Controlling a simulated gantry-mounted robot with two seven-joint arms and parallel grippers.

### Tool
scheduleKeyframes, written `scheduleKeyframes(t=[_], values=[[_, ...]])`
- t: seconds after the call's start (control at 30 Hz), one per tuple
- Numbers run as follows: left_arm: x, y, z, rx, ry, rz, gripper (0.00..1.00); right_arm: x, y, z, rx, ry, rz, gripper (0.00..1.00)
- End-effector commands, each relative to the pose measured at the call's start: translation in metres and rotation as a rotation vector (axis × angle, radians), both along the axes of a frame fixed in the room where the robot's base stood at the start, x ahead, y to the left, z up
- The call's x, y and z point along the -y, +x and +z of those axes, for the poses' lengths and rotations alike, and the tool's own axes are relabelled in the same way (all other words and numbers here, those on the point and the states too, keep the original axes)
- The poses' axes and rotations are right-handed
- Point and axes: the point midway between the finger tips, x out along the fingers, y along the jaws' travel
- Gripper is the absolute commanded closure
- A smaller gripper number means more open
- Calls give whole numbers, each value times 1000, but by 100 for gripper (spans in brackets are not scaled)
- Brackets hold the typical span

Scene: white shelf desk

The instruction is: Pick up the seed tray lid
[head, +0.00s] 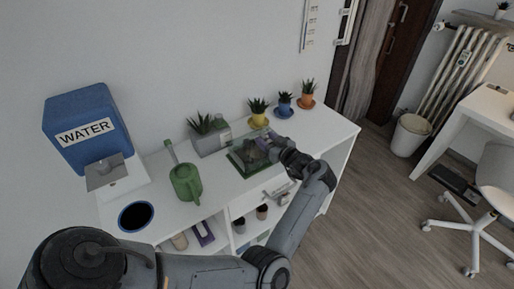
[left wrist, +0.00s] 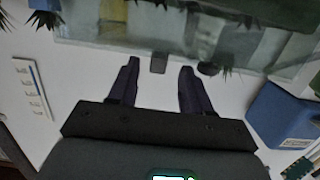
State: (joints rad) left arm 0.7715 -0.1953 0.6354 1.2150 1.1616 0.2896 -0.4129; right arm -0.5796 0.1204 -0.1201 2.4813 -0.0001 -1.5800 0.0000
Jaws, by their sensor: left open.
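The seed tray lid (head: 246,147) is a clear cover on the green seed tray (head: 238,166), in the middle of the white shelf desk. In the left wrist view the see-through lid (left wrist: 200,38) spans the top, with a small dark tab (left wrist: 158,63) at its edge. My left gripper (head: 268,146) is at the right side of the tray and hides part of it. In the left wrist view its two dark fingers (left wrist: 158,88) are apart with nothing between them, close to the tab. Contact cannot be told. My right gripper is not in view.
A planter (head: 210,142) stands behind the tray, and small potted plants (head: 284,109) stand to the back right. A green watering can (head: 185,184) and a blue water box (head: 86,125) are to the left. The desk top right of the tray is clear.

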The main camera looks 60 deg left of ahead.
Motion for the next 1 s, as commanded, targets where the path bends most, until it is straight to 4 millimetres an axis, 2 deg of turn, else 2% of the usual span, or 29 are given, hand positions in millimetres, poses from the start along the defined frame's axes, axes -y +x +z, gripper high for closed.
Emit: scheduleKeyframes(t=[0.27,0.6,0.87,1.0], values=[[-17,0,-4,0,0,0,51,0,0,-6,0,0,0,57],[-56,-1,-9,1,1,0,51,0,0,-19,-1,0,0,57],[-59,-1,-9,1,-1,-2,51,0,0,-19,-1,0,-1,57],[-59,-1,-9,1,-1,-2,71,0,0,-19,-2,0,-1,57]])
